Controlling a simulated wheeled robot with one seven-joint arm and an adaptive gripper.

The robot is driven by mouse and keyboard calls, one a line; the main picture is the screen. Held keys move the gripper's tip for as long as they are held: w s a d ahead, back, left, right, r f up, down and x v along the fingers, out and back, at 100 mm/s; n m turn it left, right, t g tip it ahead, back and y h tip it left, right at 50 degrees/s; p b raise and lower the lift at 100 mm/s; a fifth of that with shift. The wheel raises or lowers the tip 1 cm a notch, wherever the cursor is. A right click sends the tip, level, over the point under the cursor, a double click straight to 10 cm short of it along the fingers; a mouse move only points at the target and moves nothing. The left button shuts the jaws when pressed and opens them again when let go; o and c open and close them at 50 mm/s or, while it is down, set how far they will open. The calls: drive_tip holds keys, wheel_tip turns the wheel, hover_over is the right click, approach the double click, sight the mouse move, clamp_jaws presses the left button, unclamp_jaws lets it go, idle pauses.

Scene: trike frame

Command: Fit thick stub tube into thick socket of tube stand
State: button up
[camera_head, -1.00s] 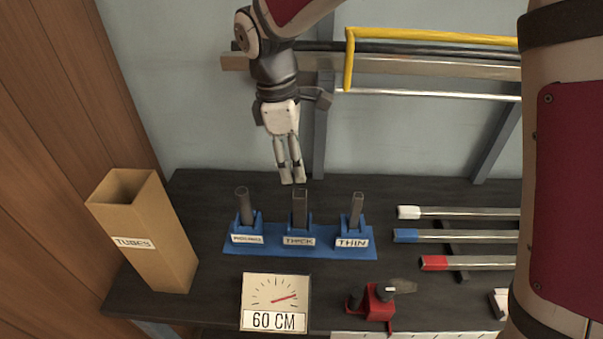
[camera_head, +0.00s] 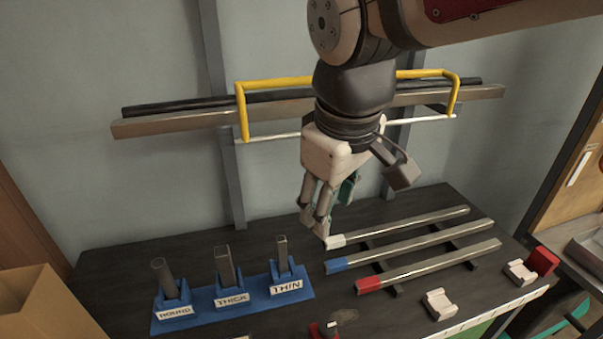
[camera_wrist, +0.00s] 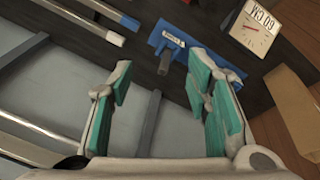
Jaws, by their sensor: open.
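The blue tube stand (camera_head: 237,308) is on the dark table and has sockets labelled ROUND, THICK and THIN. A grey square stub tube (camera_head: 225,266) stands upright in the THICK socket. How deep it sits is hidden by the socket wall. My gripper (camera_head: 324,212) is up and to the right of the stand, near the white-tipped tube. In the wrist view my gripper (camera_wrist: 162,62) is open, with teal pads apart and nothing between them. Its right fingers hide part of the stand (camera_wrist: 163,28) there.
A round stub (camera_head: 162,276) and a thin stub (camera_head: 283,255) stand in the other sockets. Long tubes with white, blue and red (camera_head: 369,284) ends lie to the right. A cardboard box (camera_head: 45,312) is at lower left. A yellow-framed rack (camera_head: 240,112) is on the wall.

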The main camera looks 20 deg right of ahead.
drive_tip(key=s+d+f+m+t, duration=0.1)
drive_tip(key=s+d+m, duration=0.2)
drive_tip(key=s+m, duration=0.2)
drive_tip(key=s, duration=0.3)
drive_tip(key=shift+d+f+t+y, duration=0.25)
drive_tip(key=shift+d+t+y, duration=0.05)
drive_tip(key=shift+d, duration=0.05)
idle(0.8)
